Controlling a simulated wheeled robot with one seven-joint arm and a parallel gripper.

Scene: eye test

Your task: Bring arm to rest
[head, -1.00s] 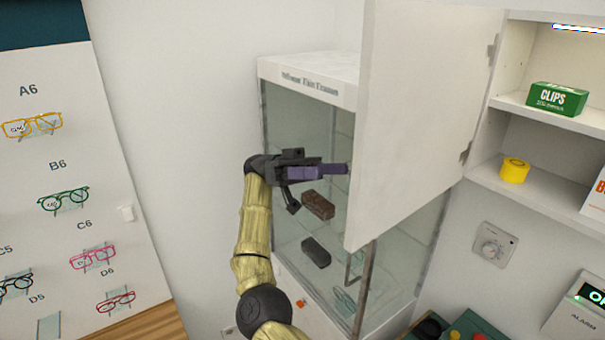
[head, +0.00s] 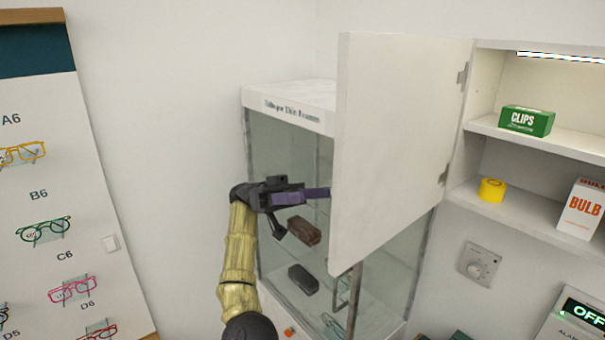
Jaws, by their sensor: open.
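My arm, pale yellow segments with dark joints, rises from the bottom of the head view. My gripper (head: 300,208) points right, open, with nothing seen between its fingers. One purple finger reaches the left edge of the open white cabinet door (head: 400,140) in the picture; I cannot tell whether they touch or whether the tip is hidden behind it. The other, dark finger hangs lower. The gripper appears in front of a glass display case (head: 285,107) with a white top.
Brown (head: 304,230) and black (head: 303,279) cases lie in the display case. The wall cabinet (head: 570,143) holds a green clips box (head: 526,120), yellow roll (head: 491,190) and bulb box (head: 582,210). A glasses board (head: 60,165) stands left. Bare wall (head: 165,120) lies between.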

